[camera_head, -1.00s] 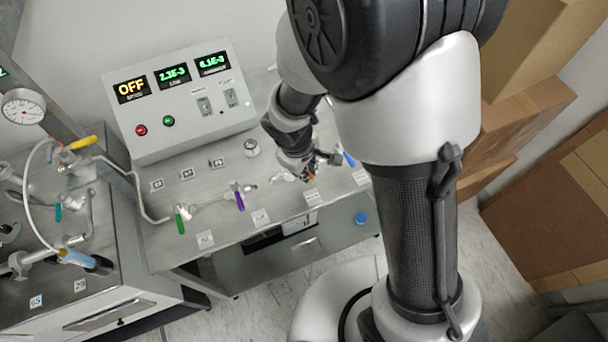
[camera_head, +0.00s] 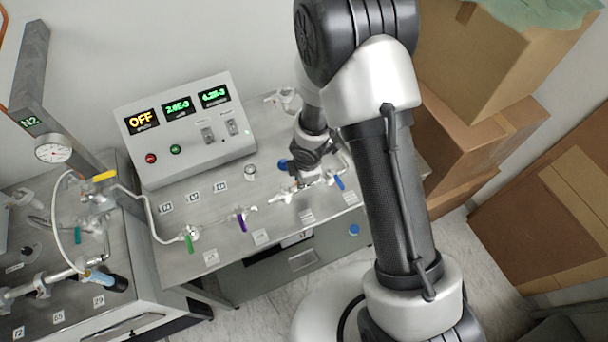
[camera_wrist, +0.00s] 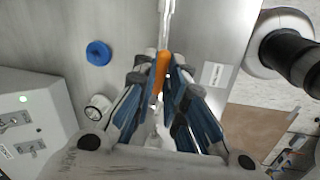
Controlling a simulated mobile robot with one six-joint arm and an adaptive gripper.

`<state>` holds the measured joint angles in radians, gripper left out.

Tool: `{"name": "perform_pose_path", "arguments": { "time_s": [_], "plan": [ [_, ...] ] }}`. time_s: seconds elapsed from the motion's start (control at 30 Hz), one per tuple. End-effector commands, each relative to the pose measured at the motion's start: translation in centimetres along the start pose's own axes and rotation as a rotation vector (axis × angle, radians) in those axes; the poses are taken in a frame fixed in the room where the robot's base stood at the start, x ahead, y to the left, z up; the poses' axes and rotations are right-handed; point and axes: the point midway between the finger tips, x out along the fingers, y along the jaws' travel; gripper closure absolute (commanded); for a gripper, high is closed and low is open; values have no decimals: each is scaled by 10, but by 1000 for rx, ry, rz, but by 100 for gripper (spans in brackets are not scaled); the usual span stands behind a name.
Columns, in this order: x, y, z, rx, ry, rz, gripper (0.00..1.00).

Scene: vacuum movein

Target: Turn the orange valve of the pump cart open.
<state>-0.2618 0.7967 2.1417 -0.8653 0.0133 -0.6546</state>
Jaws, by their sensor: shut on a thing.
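The orange valve handle (camera_wrist: 160,72) stands lengthwise in the wrist view, between the blue-padded fingers of my gripper (camera_wrist: 159,84). My gripper is shut on it. A metal pipe runs from the handle to the top of that view. In the head view my gripper (camera_head: 303,180) is low over the pump cart's steel top (camera_head: 215,205). There the orange handle is mostly hidden, with only a small orange patch showing by the fingers. The valve's exact angle is hard to tell.
On the cart are a green handle (camera_head: 189,243), a purple handle (camera_head: 242,222) and a blue handle (camera_head: 339,183). A control box (camera_head: 190,130) shows OFF. A blue round cap (camera_wrist: 98,53) is near my fingers. Cardboard boxes (camera_head: 470,130) stand at the right.

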Motion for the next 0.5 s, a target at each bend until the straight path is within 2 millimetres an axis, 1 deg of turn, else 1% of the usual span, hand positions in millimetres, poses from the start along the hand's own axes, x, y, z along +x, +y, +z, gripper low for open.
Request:
{"name": "perform_pose_path", "arguments": {
  "time_s": [0.03,0.23,0.5],
  "plan": [
    [-3,2,0,-24,5,-2,100],
    [-1,6,1,-108,21,0,100],
    [2,10,0,-160,32,2,100]
  ]
}}
